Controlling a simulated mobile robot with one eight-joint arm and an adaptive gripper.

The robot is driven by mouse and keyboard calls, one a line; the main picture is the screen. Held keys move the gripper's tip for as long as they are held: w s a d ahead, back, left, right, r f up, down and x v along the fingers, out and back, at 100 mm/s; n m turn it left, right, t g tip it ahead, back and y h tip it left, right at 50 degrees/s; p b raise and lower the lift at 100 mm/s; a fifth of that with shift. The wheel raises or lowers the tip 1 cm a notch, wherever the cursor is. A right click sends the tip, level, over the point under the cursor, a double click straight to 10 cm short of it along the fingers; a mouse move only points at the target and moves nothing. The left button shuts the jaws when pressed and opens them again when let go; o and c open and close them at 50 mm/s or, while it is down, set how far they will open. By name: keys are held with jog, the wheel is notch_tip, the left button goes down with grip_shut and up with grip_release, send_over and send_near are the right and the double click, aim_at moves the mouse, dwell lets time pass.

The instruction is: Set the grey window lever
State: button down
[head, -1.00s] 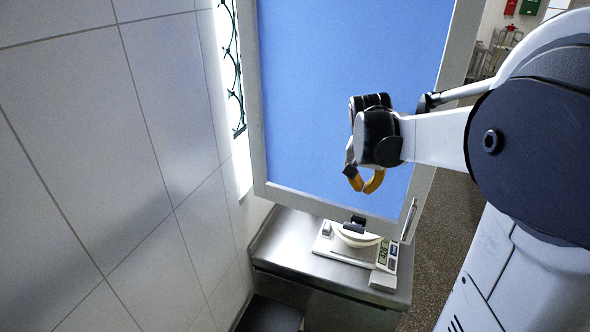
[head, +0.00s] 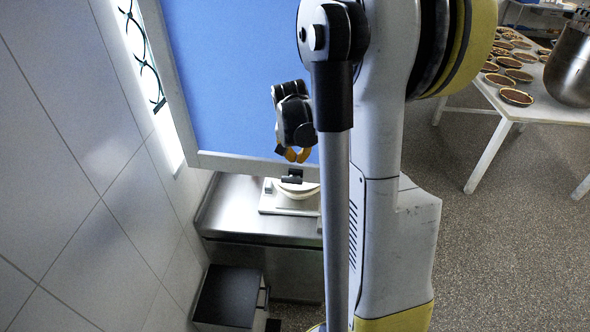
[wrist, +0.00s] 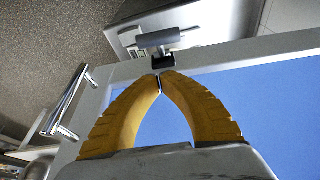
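The grey window lever (head: 291,176) is a short dark grey bar on a black mount at the lower edge of the blue-paned window (head: 232,80). In the wrist view the lever (wrist: 158,39) lies crosswise just beyond my fingertips, with its black mount below it. My gripper (head: 293,156) is just above the lever in the head view. In the wrist view the yellow fingers of my gripper (wrist: 159,82) meet at the tips with nothing visible between them. The tips look close to the mount; I cannot tell whether they touch it.
A white scale (head: 271,203) stands on a steel counter (head: 225,218) below the window. A silver bar handle (wrist: 68,103) is on the window frame in the wrist view. A tiled wall (head: 60,150) is at left. A table with pies (head: 515,97) stands at right across open floor.

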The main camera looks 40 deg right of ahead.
aim_at(293, 179)
jog(key=shift+s+a+f, duration=0.15)
jog(key=shift+a+f, duration=0.1)
jog(key=shift+f, duration=0.35)
jog(key=shift+s+a+f, duration=0.2)
jog(key=shift+f, duration=0.35)
jog(key=shift+s+a+f, duration=0.15)
jog(key=shift+a+f, duration=0.1)
jog(key=shift+f, duration=0.35)
jog(key=shift+s+a+f+h+b, duration=0.15)
jog(key=shift+a+h+b, duration=0.15)
jog(key=shift+b, duration=0.15)
